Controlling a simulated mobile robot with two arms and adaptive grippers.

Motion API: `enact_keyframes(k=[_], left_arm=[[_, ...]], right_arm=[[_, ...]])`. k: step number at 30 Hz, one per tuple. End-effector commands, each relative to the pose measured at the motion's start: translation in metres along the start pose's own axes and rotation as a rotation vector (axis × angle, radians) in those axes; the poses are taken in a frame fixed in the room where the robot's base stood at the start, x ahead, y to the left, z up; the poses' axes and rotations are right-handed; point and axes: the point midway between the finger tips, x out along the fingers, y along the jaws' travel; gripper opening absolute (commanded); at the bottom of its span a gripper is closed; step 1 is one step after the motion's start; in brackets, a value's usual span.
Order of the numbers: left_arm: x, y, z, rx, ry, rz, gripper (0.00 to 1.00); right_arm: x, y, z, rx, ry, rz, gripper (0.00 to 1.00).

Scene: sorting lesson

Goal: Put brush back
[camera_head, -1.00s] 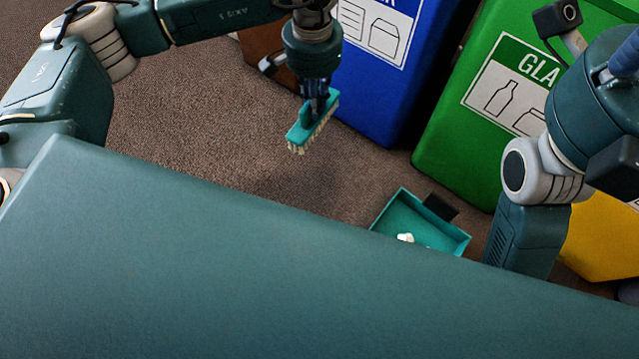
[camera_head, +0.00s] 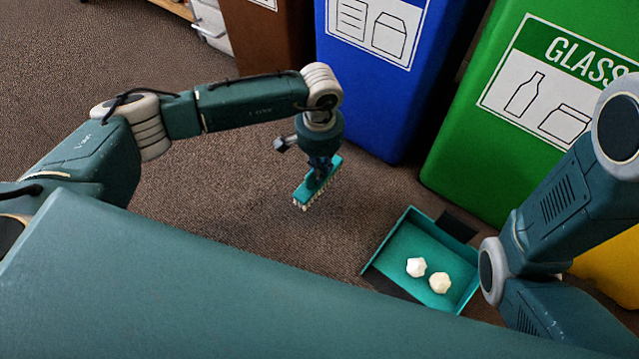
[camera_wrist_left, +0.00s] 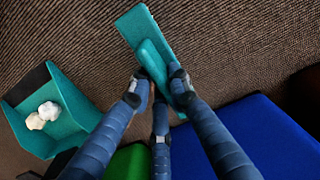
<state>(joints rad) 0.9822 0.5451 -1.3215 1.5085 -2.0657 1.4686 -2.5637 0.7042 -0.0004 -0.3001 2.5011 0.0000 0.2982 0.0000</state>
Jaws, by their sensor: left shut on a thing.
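My left gripper (camera_head: 320,166) is shut on the teal brush (camera_head: 313,187), which has pale bristles pointing down. It holds the brush above the brown carpet, left of the dustpan. In the left wrist view, the fingers (camera_wrist_left: 158,88) close around the raised handle of the brush (camera_wrist_left: 139,30). The teal dustpan (camera_head: 399,235) lies on the carpet with two crumpled whitish pieces (camera_head: 427,275) in it. It also shows at the left of the left wrist view (camera_wrist_left: 62,134). My right arm is at the right of the head view; its gripper is out of frame.
A blue bin (camera_head: 366,95), a green glass bin (camera_head: 455,165), a brown bin (camera_head: 262,45) and a yellow bin (camera_head: 612,255) stand behind. The carpet (camera_head: 225,215) left of the brush is clear. My own teal body covers the lower front.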

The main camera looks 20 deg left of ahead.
Motion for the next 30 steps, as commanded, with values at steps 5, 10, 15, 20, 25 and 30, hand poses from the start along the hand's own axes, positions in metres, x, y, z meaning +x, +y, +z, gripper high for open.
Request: enact_keyframes(k=[5, 10, 15, 20, 25, 30], left_arm=[[0.013, 0.0, 0.0, 0.0, 0.0, 0.0, 0.0], [0.041, 0.001, 0.0, 0.0, -0.001, 0.001, 0.0], [0.048, 0.001, -0.001, 0.001, 0.002, 0.001, 0.0], [0.047, 0.001, 0.0, 0.001, 0.001, 0.001, 0.0], [0.051, 0.0, 0.0, 0.0, 0.001, 0.0, 0.21], [0.05, 0.0, 0.0, 0.0, 0.0, 0.0, 0.36]], right_arm=[[-0.008, -0.002, -0.002, 0.0, -0.002, 0.0, 0.4], [-0.025, -0.005, -0.008, 0.0, -0.002, 0.0, 0.4], [-0.028, -0.006, -0.009, 0.0, -0.004, 0.0, 0.4], [-0.027, -0.005, -0.008, 0.0, -0.003, 0.0, 0.4], [-0.03, -0.006, -0.01, 0.0, -0.002, 0.0, 0.4], [-0.03, -0.006, -0.009, 0.0, -0.002, 0.0, 0.4]])
